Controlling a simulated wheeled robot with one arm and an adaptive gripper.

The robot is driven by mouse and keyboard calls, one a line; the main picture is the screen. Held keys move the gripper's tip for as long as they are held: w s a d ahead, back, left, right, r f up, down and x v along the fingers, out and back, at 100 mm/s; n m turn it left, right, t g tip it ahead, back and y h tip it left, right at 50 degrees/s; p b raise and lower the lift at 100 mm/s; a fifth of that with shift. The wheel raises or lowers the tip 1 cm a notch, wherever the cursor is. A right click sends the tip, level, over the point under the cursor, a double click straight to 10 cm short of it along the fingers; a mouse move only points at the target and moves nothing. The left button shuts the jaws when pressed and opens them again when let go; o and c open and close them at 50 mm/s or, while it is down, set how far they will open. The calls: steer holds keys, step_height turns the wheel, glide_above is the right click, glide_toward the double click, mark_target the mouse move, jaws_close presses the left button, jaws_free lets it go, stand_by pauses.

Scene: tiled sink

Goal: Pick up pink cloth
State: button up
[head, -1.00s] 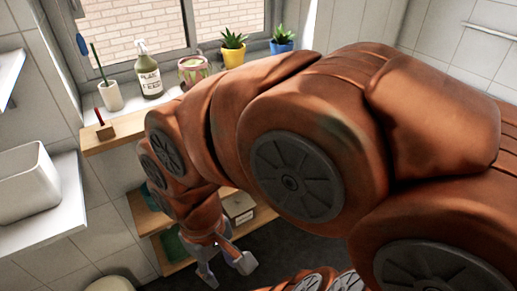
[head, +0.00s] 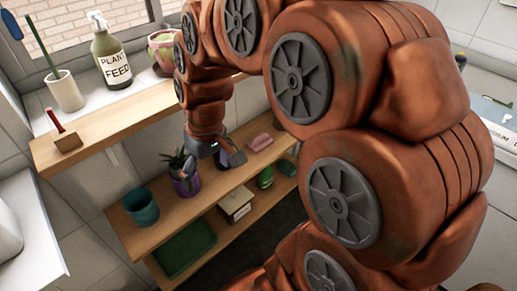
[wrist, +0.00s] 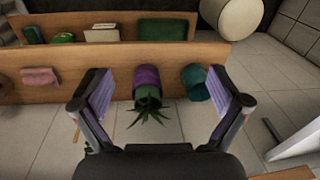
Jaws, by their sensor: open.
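The pink cloth (head: 260,142) is a small folded piece lying on the middle wooden shelf in the head view, right of my gripper. It also shows in the wrist view (wrist: 40,76), at the left, outside the jaws. My gripper (head: 228,160) points down at the middle shelf, between the purple pot and the cloth in the head view. In the wrist view my gripper (wrist: 157,88) has its fingers spread wide with nothing held. The purple pot with a spiky plant (wrist: 147,88) shows between the fingers there, and I cannot tell how far below.
A teal pot (head: 141,207) stands left of the purple pot (head: 184,178) on the same shelf. Below are a green tray (head: 184,249), a small box (head: 235,205) and a green item (head: 265,177). The upper shelf (head: 110,121) holds a red-handled brush (head: 66,137).

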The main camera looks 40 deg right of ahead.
steer(key=w+d+f+t+b, duration=0.2)
steer(key=w+d+f+b, duration=0.4)
steer(key=w+d, duration=0.55)
steer(key=t+h+b, duration=0.1)
steer(key=t+b, duration=0.1)
steer(key=b, duration=0.3)
glide_above(259, 135)
steer(key=s, duration=0.3)
steer(key=shift+m, duration=0.4)
steer(key=f, duration=0.6)
steer(key=shift+w+d+f, duration=0.1)
steer(key=shift+d+f, duration=0.1)
steer(key=shift+f, duration=0.2)
steer(key=shift+x, duration=3.7)
steer(key=shift+w+r, duration=0.1)
steer(key=shift+w, duration=0.05)
steer(key=c, duration=0.6)
